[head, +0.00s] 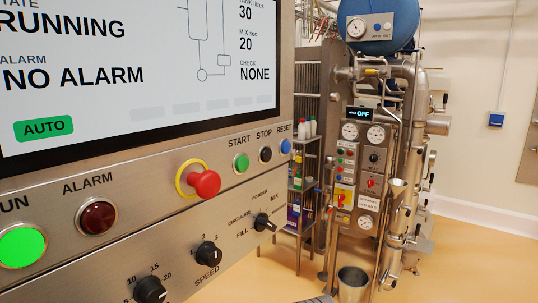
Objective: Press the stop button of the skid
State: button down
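The black stop button (265,154) sits on the steel control panel (150,225) under the label STOP. It is between the green start button (241,163) on its left and the blue reset button (285,146) on its right. A red mushroom-head button (207,184) with a yellow collar stands out from the panel further left. The green lamp (22,247) by the partly cut label is lit, and the alarm lamp (97,217) is dark red. The screen (100,85) reads RUNNING, NO ALARM and AUTO. I cannot make out my gripper.
Rotary knobs (208,254) stick out along the panel's lower part. A shelf (303,185) with bottles, a pipework skid (358,170) with gauges and a display reading OFF, and a metal bucket (353,284) stand behind. Tan floor (480,265) is clear at right.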

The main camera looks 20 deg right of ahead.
aim_at(267, 155)
jog(key=z, duration=1.85)
jog(key=k, duration=1.25)
jog(key=u, duration=1.9)
jog(key=i, duration=0.5)
jog(key=z, duration=0.05)
